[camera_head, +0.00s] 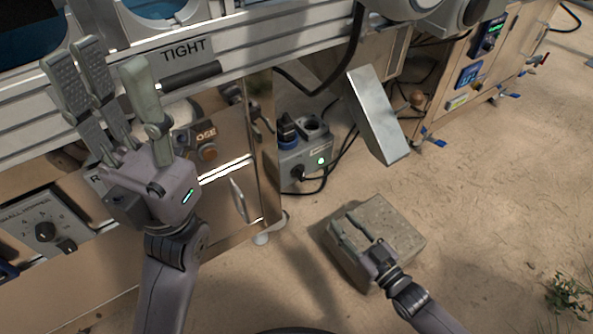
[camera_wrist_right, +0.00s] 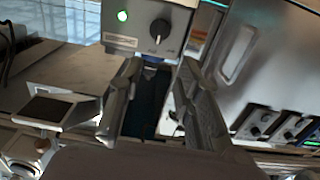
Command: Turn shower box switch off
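A grey box (camera_head: 308,152) stands on the sandy ground beside the metal machine, with a lit green light (camera_head: 321,161) and a dark knob (camera_head: 298,173). In the right wrist view the same box (camera_wrist_right: 122,28) is at the top, with its green light lit and the knob (camera_wrist_right: 158,31) upright; I take this knob for the switch. My right gripper (camera_head: 358,232) is below the box in the head view, over a concrete block. In its wrist view (camera_wrist_right: 160,80) it is open and empty, apart from the knob. My left gripper (camera_head: 108,68) is open and empty before the machine.
The concrete block (camera_head: 400,233) lies under my right gripper. A slanted metal plate (camera_head: 378,115) hangs right of the box, and black cables run around it. The machine's front panel (camera_head: 232,190) is to the left. Open sand lies to the right.

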